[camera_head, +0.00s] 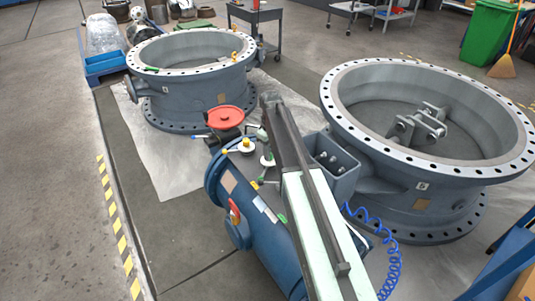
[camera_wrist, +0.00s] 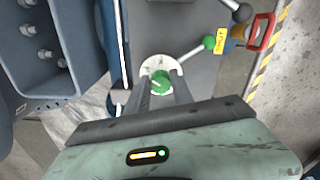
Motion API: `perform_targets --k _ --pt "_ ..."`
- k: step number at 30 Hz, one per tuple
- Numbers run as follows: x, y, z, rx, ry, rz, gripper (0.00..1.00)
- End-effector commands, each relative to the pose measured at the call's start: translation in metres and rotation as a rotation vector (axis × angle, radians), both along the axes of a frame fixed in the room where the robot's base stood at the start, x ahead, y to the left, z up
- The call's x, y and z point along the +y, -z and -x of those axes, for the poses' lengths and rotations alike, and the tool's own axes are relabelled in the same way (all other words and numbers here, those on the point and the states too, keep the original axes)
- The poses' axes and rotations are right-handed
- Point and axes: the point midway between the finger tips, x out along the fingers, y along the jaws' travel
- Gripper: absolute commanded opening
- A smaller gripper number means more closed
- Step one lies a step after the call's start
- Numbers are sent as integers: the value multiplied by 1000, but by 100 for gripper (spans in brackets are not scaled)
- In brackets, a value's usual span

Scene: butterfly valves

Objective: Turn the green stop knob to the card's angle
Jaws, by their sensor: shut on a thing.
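The green knob (camera_wrist: 160,82) shows in the wrist view, with a pale pointer line across its top, on a round white dial plate (camera_wrist: 153,63). My gripper (camera_wrist: 160,86) is shut on it, one dark finger on each side. In the head view my arm covers much of this spot; a small white dial (camera_head: 267,161) with a bit of green shows just left of the arm. I cannot make out a card with a readable angle in either view.
A lever with a green ball (camera_wrist: 209,42) lies close to the right, near a yellow tag (camera_wrist: 221,40) and a red handle (camera_wrist: 262,32). A blue cylinder (camera_head: 262,236), a red handwheel (camera_head: 225,116) and two large flanged valve bodies (camera_head: 190,92) (camera_head: 420,185) crowd the area.

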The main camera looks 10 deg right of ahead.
Motion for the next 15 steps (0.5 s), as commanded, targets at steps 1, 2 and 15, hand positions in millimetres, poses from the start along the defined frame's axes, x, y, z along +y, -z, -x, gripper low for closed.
perform_targets --k 1,2,15 --pt "5 0 -1 -1 -10 -8 0" --pt "5 0 -1 -1 -13 -8 0" --pt "6 0 0 0 -20 -9 34"
